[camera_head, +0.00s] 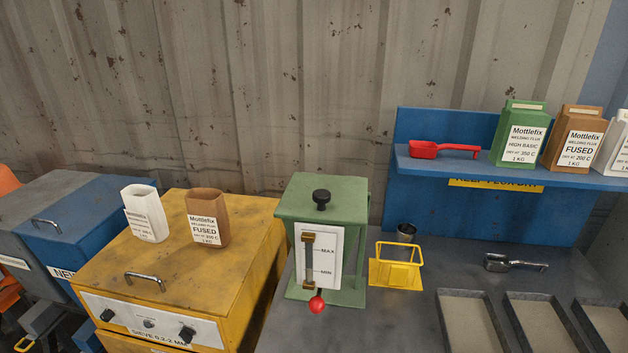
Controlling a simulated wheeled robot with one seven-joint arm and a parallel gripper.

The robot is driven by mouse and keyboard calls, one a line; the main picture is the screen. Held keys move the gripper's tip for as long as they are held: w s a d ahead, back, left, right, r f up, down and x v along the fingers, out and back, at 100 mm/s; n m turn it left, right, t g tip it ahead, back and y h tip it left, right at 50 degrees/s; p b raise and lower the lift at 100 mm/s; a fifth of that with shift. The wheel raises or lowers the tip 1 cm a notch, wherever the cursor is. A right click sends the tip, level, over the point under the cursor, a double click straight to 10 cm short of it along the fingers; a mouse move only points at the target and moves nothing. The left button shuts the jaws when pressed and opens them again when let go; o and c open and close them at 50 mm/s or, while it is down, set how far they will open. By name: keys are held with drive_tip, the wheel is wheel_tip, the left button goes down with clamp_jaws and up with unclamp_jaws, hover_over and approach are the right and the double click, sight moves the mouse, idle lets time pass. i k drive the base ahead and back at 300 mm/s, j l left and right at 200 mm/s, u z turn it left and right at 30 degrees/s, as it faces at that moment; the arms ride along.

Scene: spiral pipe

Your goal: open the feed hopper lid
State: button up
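The feed hopper is a green box (350,238) standing at the left end of the dark bench. Its flat green lid (298,196) lies closed on top, with a black knob (321,198) in the middle. The front has a white level plate with MAX and MIN marks (326,262) and a red ball handle (317,304) below. My gripper is not in view.
Left of the hopper is a yellow cabinet (180,262) with white and brown open bags on it. To the right are a yellow wire stand (396,268), a metal scoop (515,263) and trays (471,325). A blue shelf (480,166) holds a red scoop and flux packs.

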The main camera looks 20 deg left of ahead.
sight(309, 198)
drive_tip(key=i, duration=0.9)
